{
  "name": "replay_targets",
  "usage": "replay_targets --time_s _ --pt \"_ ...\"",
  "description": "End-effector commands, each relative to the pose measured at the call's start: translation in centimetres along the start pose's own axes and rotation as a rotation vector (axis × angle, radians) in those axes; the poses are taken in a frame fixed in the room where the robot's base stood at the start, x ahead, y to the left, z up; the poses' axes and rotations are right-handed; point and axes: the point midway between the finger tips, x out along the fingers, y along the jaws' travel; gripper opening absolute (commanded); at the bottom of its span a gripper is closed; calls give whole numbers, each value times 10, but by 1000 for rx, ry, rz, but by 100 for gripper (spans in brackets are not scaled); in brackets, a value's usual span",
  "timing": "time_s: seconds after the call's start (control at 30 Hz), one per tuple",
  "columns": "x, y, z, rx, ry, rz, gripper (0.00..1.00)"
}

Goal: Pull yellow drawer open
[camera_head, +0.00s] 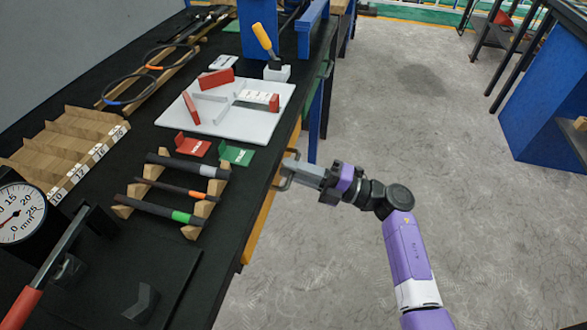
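The yellow drawer (261,222) shows as a narrow orange-yellow front below the edge of the black workbench, seen steeply from above. A grey bar handle (283,184) stands out from it. My gripper (293,166) reaches in from the right with its grey fingers level with the handle. The fingertips overlap the handle in this view. I cannot tell whether they are closed around it or just beside it. The drawer front lies close under the bench edge, and its inside is not visible.
The black workbench (226,208) carries rods on wooden racks, red and green plates (237,154), a white board (258,122) and a dial gauge (18,214). Blue posts rise at the back. Grey floor (440,130) to the right is open, with a blue cabinet (540,110) at far right.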

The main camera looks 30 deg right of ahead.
Motion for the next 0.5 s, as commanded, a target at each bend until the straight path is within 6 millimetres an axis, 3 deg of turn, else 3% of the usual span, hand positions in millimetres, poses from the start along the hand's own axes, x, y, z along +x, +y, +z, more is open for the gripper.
replay_targets --time_s 0.03,0.13,0.5 --pt "0 0 0 0 0 0 20" --pt "0 0 0 0 0 0 0" --pt "-1 0 0 0 0 0 0"
